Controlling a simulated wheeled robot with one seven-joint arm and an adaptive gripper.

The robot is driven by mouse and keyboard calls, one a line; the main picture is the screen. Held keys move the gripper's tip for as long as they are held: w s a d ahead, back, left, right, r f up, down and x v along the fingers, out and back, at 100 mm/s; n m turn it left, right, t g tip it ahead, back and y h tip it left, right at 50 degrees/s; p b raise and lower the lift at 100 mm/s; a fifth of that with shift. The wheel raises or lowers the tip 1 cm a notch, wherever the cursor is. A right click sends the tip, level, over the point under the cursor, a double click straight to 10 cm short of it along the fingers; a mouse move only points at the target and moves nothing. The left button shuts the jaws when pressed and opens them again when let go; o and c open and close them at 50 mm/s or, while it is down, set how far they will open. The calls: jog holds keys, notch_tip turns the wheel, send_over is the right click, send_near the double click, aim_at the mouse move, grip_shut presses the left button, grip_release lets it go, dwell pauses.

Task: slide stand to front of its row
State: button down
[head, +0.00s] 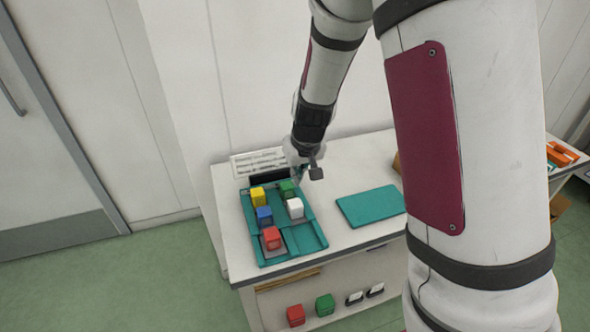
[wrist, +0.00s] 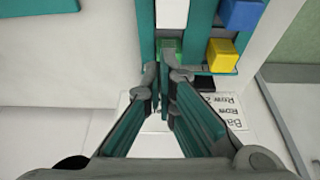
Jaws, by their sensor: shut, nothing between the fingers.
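The teal tray (head: 313,238) has two rows. The left row in the head view holds a yellow block (head: 257,194), a blue block (head: 264,214) and a red block (head: 271,236) at the near end, on a grey patch. The right row holds a green block (head: 287,188) at the far end and a white block (head: 295,208) nearer. I cannot tell which one is the stand. My gripper (head: 299,176) is shut and empty at the green block's far side. In the wrist view the fingertips (wrist: 165,74) partly hide the green block (wrist: 169,46); contact is unclear.
A teal mat (head: 370,206) lies to the right on the white table. A printed sign (head: 258,162) stands behind the tray, near the wall. Red and green blocks sit on the lower shelf. The right row's near end is clear.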

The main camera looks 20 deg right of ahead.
aim_at(295, 209)
jog(key=x, duration=0.6)
jog(key=shift+f+b, duration=0.25)
jog(key=shift+b, duration=0.15)
